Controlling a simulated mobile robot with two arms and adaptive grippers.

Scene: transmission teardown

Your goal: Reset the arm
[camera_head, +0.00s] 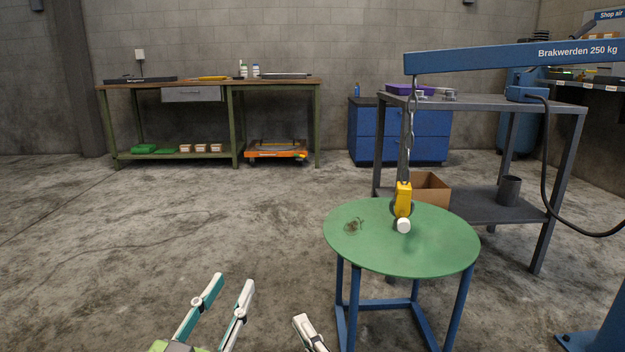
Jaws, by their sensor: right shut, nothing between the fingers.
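My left gripper (233,284) is at the bottom of the head view, left of the middle. Its two fingers are apart with nothing between them, over the bare floor. My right gripper (301,320) shows only at the bottom edge, right of the left one. Its fingers are together and empty, and the rest of it is cut off by the frame. Both grippers are apart from the round green table (350,250), which stands to their right.
A yellow hoist hook (403,198) hangs on a chain from a blue crane beam (480,59) over the green table. A white round part (404,226) shows at the hook. A grey metal bench (470,100) stands behind. The floor (180,230) at left is clear.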

